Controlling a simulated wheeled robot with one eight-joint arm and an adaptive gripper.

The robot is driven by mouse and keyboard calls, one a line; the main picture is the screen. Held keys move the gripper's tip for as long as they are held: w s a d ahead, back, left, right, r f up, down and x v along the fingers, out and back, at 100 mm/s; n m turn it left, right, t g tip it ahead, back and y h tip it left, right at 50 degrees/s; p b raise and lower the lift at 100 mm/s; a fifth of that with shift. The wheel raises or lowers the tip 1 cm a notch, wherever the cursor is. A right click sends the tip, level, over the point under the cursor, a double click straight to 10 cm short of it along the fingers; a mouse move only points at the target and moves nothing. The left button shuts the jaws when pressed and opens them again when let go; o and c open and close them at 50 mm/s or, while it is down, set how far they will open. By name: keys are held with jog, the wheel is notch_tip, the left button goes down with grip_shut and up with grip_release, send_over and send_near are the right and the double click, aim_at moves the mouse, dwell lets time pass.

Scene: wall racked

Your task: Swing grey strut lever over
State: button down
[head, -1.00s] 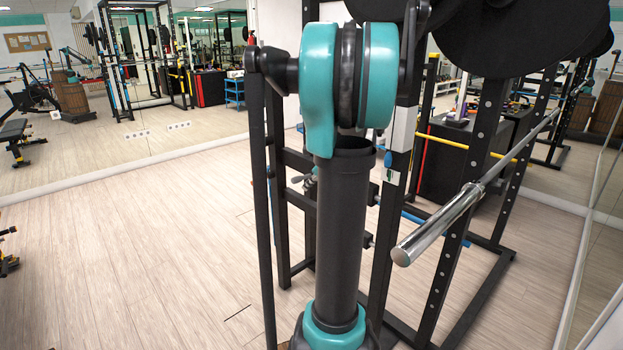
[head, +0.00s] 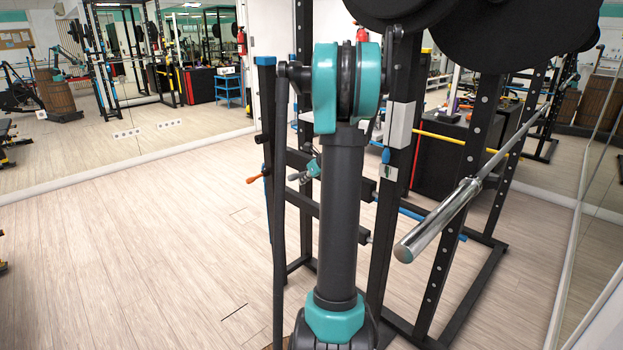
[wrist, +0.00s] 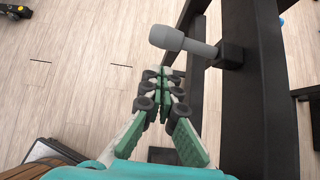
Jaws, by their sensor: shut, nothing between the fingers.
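The grey strut lever (wrist: 190,44) is a stubby grey handle with a thick rounded end. It sticks out to the left from a black block on a dark rack upright in the wrist view. My gripper (wrist: 163,72) is shut and empty, its green fingertips together just below the lever in the picture. Whether they touch it I cannot tell. In the head view the grey lever (head: 297,177) shows small, left of my arm. My arm hides most of the gripper there.
An orange-tipped handle (head: 257,180) is on the rack left of the grey lever. A barbell (head: 440,219) juts toward me on the right, with black plates (head: 480,45) above. The wooden floor at left is clear. Mirrors line the walls.

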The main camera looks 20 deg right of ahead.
aim_at(298, 176)
jog(key=shift+w+a, duration=0.2)
jog(key=shift+w, duration=0.4)
jog(key=shift+w+a, duration=0.2)
jog(key=shift+w, duration=0.4)
